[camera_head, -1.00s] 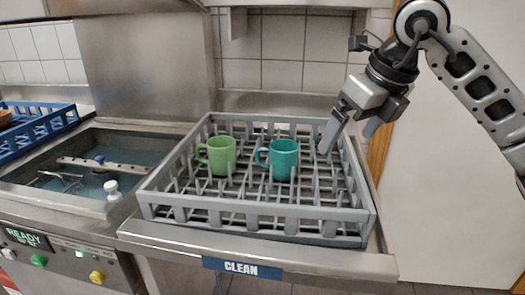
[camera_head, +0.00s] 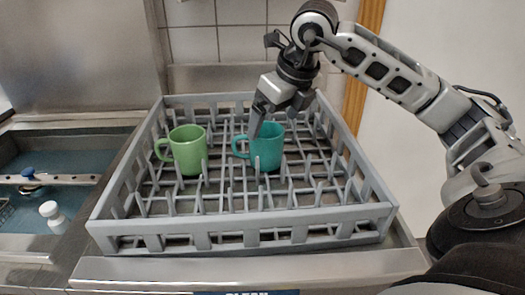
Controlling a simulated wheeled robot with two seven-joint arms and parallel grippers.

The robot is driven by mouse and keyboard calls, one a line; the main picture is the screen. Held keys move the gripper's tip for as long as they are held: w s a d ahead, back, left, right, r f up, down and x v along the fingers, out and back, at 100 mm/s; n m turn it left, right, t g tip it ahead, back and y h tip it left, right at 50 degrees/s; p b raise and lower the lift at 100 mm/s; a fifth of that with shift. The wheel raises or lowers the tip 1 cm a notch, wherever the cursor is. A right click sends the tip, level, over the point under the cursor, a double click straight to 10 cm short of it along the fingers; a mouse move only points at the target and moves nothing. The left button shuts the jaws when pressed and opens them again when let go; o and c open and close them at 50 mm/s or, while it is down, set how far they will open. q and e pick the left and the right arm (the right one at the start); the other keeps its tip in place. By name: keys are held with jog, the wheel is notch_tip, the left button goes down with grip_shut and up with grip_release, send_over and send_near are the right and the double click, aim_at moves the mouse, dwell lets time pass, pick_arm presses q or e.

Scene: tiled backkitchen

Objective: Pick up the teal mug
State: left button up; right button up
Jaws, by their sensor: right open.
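The teal mug (camera_head: 267,150) stands upright in the grey dish rack, its handle pointing left. My right gripper (camera_head: 268,116) is open, its fingers pointing down at the mug's rim. One finger shows in front of the mug's upper left side, near the handle. The other finger is mostly hidden, so I cannot tell whether it is inside the mug or behind it, or whether either finger touches. My left gripper is not in view.
A green mug (camera_head: 188,150) stands left of the teal mug in the same rack (camera_head: 240,222). The rack has upright prongs and raised walls on a steel counter (camera_head: 130,270). A sink with a white bottle (camera_head: 52,214) is at left. A tiled wall stands behind.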

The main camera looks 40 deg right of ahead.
aim_at(267, 137)
jog(key=shift+a+x, duration=0.15)
jog(key=shift+x, duration=1.35)
jog(key=shift+a+x, duration=0.1)
jog(key=shift+x, duration=1.4)
jog(key=c, duration=1.2)
